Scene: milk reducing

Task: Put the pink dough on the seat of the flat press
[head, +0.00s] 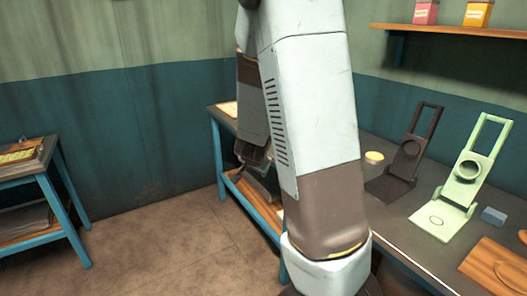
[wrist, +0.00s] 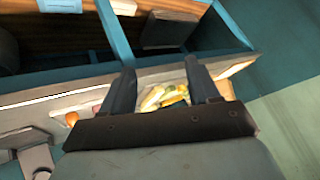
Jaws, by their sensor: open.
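I cannot make out the pink dough for certain in either view; a small pinkish patch (wrist: 97,109) at the left of the wrist view is too blurred to name. Two presses stand on the workbench in the head view: a dark brown one (head: 407,160) and a pale green one (head: 462,190). Both are opened, with upright frames and flat bases; I cannot tell which is the flat press. My gripper (wrist: 160,78) is open and empty, its two fingers spread in the wrist view. In the head view it is mostly hidden behind my arm, left of both presses.
A pale yellow round thing (head: 374,157) lies beside the dark press. A blue block (head: 493,215) and wooden board (head: 497,266) are to the right. Yellow-green pieces (wrist: 165,96) show between my fingers in the wrist view. A side table (head: 30,170) stands left, across open floor.

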